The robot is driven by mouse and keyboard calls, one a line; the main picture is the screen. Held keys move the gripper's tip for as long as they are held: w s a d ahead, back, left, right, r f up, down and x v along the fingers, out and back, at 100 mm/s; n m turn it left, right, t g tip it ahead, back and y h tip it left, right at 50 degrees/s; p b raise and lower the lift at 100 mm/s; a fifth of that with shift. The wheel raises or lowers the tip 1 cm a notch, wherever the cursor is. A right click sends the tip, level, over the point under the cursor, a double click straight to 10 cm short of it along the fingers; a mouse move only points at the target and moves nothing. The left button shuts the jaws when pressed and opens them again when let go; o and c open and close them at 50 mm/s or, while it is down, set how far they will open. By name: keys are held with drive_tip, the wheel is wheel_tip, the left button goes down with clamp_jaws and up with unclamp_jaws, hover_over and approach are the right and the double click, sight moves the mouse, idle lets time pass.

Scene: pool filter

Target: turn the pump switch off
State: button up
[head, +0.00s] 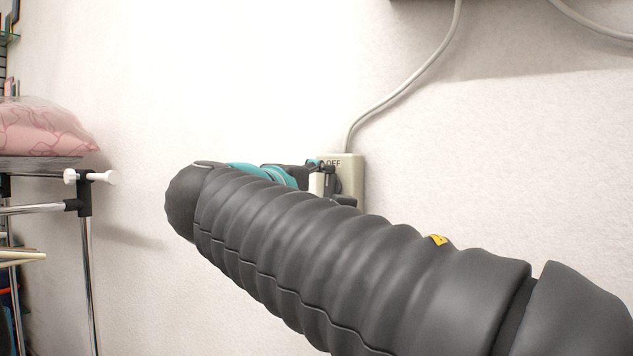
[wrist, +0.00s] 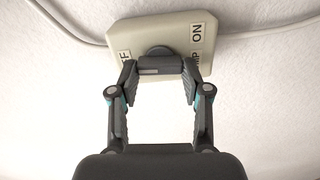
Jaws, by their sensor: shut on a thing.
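The pump switch (head: 352,172) is a cream box on the white wall, mostly hidden behind my arm in the head view, with "OFF" legible at its top. In the wrist view the switch box (wrist: 185,33) shows an "ON" label on the right and a partly covered label ending in "F" on the left. Its round dark knob (wrist: 159,52) is at the middle of the plate. My gripper (wrist: 160,68) is at the knob, its fingertips close together and shut on it. The fingertips hide the knob's lower part, so its pointing direction cannot be told.
A grey cable (head: 405,92) runs up the wall from the switch box. A metal rack (head: 82,205) with a pink bag (head: 45,128) stands at the left. The wall between the rack and my arm is bare.

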drive_tip(key=shift+n, duration=0.5)
drive_tip(key=o, duration=1.2)
drive_tip(key=shift+c, duration=0.2)
drive_tip(key=shift+s+a, duration=0.1)
drive_tip(key=v, duration=1.1)
drive_tip(key=shift+s+a, duration=0.25)
drive_tip(key=shift+s, duration=0.1)
